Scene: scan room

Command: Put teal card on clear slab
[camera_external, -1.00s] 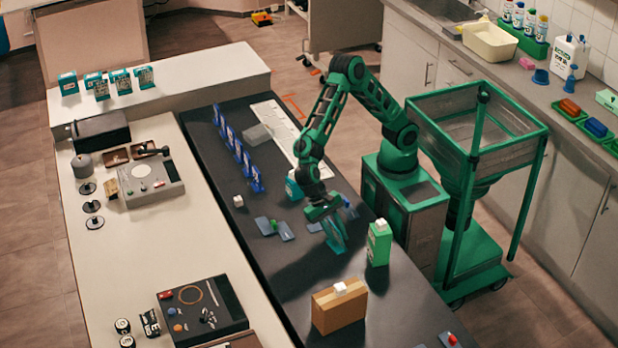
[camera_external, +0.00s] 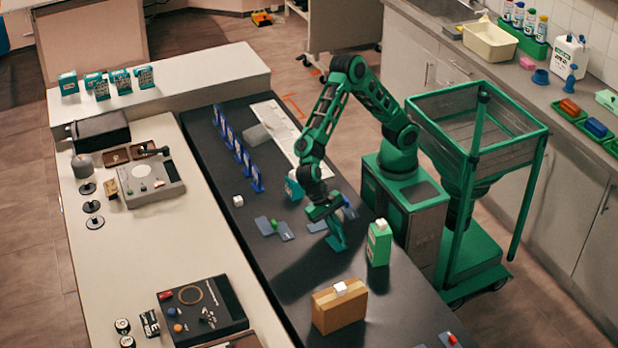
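A teal card (camera_external: 337,242) hangs on edge below my gripper (camera_external: 331,221), which appears shut on its upper part. The card is tilted and its lower end is above or near the dark bench top; I cannot tell whether it touches. A pale, see-through grey block (camera_external: 257,134), which looks like the clear slab, lies at the far part of the dark bench, beside a long white strip. It is well behind and left of my gripper. The fingertips are small and partly hidden by the gripper body.
A row of blue upright holders (camera_external: 238,150) stands left of the block. Blue-grey flat pieces (camera_external: 286,231) lie left of my gripper. A green carton (camera_external: 379,243) stands close on the right, and a cardboard box (camera_external: 339,306) stands in front.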

